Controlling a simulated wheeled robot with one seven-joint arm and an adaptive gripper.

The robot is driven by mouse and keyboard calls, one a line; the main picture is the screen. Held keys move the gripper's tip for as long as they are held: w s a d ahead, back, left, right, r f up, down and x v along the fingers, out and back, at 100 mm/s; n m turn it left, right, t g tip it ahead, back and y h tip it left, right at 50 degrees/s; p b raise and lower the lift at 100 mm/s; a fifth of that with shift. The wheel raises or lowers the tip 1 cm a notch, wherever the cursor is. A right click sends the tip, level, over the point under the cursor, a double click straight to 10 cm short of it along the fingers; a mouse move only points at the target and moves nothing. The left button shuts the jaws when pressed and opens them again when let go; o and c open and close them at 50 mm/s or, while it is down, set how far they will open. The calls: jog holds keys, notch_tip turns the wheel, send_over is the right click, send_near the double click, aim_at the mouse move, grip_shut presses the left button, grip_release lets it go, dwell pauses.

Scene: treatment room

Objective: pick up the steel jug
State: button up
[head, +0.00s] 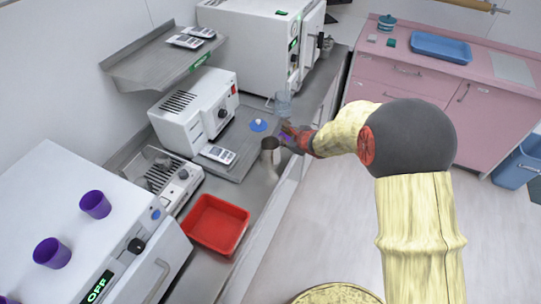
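The steel jug (269,154) is a grey metal vessel standing upright near the front edge of the grey counter, in the middle of the head view. My gripper (286,134) is at the end of my arm, coming in from the right. It is just behind and to the right of the jug's rim in the picture. Its fingers are small and dark here, so I cannot tell whether they are open or shut, or whether they touch the jug. The jug stands on the counter.
A clear beaker (283,103) stands behind my gripper. A blue-and-white object (258,124) lies left of it, and a handheld device (218,154) left of the jug. A red tray (216,225) lies nearer. White machines (196,114) line the wall. Open floor (335,225) is right of the counter.

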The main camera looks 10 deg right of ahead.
jog(key=shift+w+a+f, duration=0.1)
jog(key=shift+w+f, duration=0.15)
jog(key=shift+w, duration=0.05)
jog(key=shift+c, duration=0.6)
grip_shut()
jog(key=shift+r, duration=0.1)
